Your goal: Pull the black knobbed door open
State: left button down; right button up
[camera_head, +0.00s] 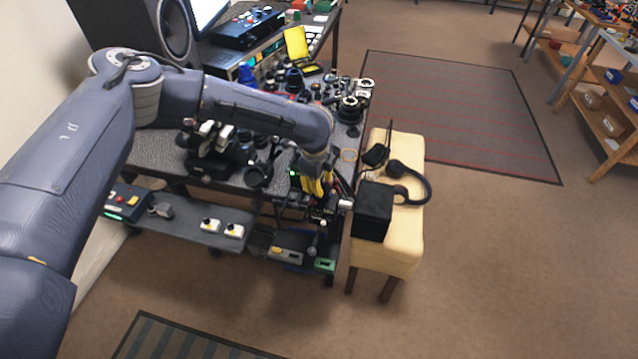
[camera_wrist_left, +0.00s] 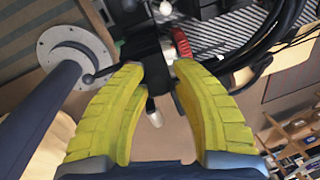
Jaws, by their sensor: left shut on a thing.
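My left gripper (camera_head: 318,187) has yellow ribbed fingers and reaches down at the front right corner of the workbench (camera_head: 225,178). In the left wrist view, the fingers (camera_wrist_left: 157,72) are closed around a narrow black part (camera_wrist_left: 153,72), with a pale rounded knob (camera_wrist_left: 153,106) just below it between the fingers. This black part appears to be the knobbed door, but its outline and hinge are mostly hidden, so I cannot tell how far open it stands. My right gripper is in neither view.
A cream stool (camera_head: 398,255) stands close to the right, carrying a black box (camera_head: 373,212) and headphones (camera_head: 420,178). Lens parts crowd the bench top. A lower shelf (camera_head: 190,222) holds small devices. Black cables (camera_wrist_left: 262,45) run beside the fingers.

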pick_arm(q)
jog(key=shift+a+f, duration=0.1)
jog(key=shift+a, duration=0.05)
jog(key=a+h, duration=0.1)
jog(key=h, duration=0.2)
jog(key=shift+a+f+g, duration=0.1)
jog(key=shift+a+g, duration=0.1)
jog(key=shift+g, duration=0.2)
jog(key=shift+w+a+f+g+h, duration=0.15)
jog(key=shift+a+h, duration=0.2)
jog(key=shift+h, duration=0.55)
jog(key=shift+a+f+g+h, duration=0.15)
jog(key=shift+a+h, duration=0.2)
jog(key=shift+h, duration=0.55)
jog(key=shift+r, duration=0.1)
jog(key=c, duration=1.2)
grip_release()
jog(key=shift+c, duration=0.2)
jog(key=shift+w+r, duration=0.1)
